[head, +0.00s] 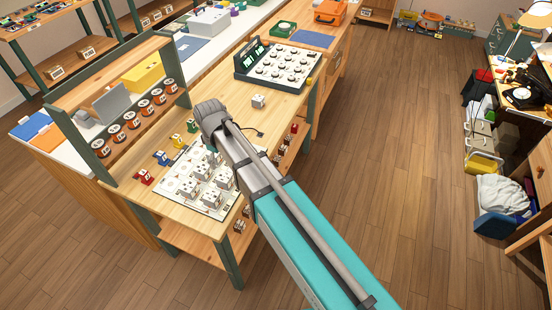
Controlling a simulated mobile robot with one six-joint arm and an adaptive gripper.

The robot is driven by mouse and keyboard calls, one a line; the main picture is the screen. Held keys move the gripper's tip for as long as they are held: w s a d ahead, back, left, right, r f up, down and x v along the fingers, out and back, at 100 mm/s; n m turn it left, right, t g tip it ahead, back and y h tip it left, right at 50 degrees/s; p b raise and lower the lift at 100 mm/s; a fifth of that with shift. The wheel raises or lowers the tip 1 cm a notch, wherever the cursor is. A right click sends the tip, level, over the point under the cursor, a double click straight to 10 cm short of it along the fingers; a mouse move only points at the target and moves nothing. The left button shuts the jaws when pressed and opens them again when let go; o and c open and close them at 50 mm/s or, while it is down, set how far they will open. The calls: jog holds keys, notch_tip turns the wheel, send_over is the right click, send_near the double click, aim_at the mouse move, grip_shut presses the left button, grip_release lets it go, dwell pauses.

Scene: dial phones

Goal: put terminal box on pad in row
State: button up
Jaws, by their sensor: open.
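A small pale grey box (258,101), likely the terminal box, stands alone on the wooden bench, right of my arm's end and in front of the dial console. A white printed sheet (168,185) lies on the bench left of my arm. Several whitish boxes (187,188) with dark marks stand on it in rows. The pads are too small to tell apart, and my arm covers the sheet's right side. My arm's rounded grey joint is above the bench between the sheet and the lone box. I cannot make out my gripper's fingers; the arm seems to hide them.
Small red (145,177), blue, yellow and green pieces line the sheet's left edge. A rack of orange-rimmed reels (133,121) stands behind them. A green console (278,66) with dials stands at the far end. A thin dark cable (252,132) lies near the bench's right edge.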

jog(key=s+d+m, duration=0.3)
jog(key=d+m, duration=0.3)
jog(key=d, duration=1.2)
jog(key=s+d+m, duration=0.2)
jog(key=d+m, duration=0.5)
jog(key=d, duration=1.1)
jog(key=shift+s+d+m, duration=0.2)
jog(key=shift+s+m, duration=0.1)
jog(key=shift+s, duration=0.1)
